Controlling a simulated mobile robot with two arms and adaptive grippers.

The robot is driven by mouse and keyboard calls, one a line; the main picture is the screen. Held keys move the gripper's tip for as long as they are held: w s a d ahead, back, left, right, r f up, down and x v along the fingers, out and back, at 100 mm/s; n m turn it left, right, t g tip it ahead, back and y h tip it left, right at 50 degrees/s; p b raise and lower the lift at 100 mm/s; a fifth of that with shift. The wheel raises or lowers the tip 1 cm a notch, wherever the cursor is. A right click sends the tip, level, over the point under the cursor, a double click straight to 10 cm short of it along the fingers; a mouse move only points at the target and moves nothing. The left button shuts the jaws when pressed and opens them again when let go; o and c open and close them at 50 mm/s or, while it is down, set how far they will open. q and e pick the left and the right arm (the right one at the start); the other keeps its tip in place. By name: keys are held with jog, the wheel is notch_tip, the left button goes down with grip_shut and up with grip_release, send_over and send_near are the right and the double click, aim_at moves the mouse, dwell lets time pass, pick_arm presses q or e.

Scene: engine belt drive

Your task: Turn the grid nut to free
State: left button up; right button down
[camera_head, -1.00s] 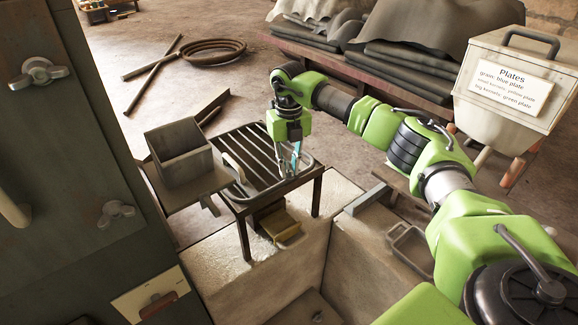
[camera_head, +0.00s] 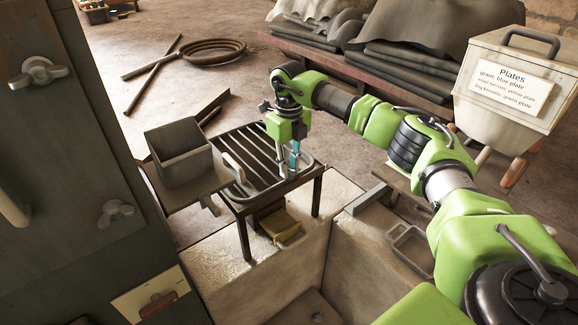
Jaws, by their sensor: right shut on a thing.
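The slatted metal grid (camera_head: 250,160) sits on a dark four-legged frame in the middle of the view. My right gripper (camera_head: 288,172) points straight down at the near right part of the grid, with its fingertips at the level of the slats. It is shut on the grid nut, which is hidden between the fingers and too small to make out. My left gripper is not in view.
A square metal hopper (camera_head: 182,155) stands left of the grid. A dark cabinet with wing nuts (camera_head: 115,213) fills the left side. A yellowish box (camera_head: 280,225) lies under the frame. A labelled bin (camera_head: 510,85) stands at the right.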

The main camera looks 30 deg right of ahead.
jog(key=c, duration=1.9)
grip_release()
notch_tip(320, 180, up, 12)
jog(key=shift+f, duration=0.1)
